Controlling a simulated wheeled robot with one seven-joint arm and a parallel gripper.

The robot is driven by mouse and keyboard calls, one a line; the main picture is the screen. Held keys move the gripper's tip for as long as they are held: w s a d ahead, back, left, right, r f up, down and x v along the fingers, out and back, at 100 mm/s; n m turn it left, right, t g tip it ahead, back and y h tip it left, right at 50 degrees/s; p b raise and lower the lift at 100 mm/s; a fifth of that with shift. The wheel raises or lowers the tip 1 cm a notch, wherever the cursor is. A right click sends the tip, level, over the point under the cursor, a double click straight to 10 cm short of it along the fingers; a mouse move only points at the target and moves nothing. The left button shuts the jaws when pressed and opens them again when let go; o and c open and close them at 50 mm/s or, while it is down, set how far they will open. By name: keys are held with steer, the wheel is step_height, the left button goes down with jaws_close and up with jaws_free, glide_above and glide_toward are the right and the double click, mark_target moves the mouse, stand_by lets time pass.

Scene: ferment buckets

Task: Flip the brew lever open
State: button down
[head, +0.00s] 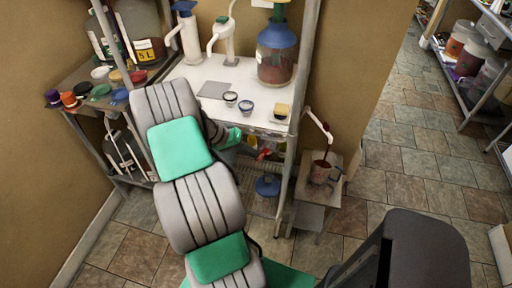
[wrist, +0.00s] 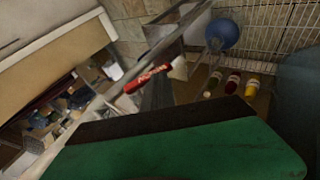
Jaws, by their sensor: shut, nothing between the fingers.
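A red lever-like handle (wrist: 148,78) with pale lettering and a white end shows in the wrist view, beside a grey metal post; I cannot tell its exact mounting. In the head view, a small red piece (head: 264,153) shows below the white table, too small to identify surely. My gripper (head: 236,136) is just below the table's front edge, largely hidden by my arm. Its green and black part (wrist: 180,135) fills the bottom of the wrist view, apart from the red handle in the picture. The gripper is shut and empty.
The white table (head: 215,73) holds a blue-topped jar (head: 277,52), pump dispensers and small cups. A wire rack with bottles (wrist: 232,82) and a blue ball-like object (wrist: 222,33) is below. A small stand (head: 307,190) bears a pot (head: 321,172).

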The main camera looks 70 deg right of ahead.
steer(key=shift+f, duration=0.25)
stand_by(0.5)
steer(key=shift+r+p, duration=0.5)
steer(key=shift+r, duration=0.4)
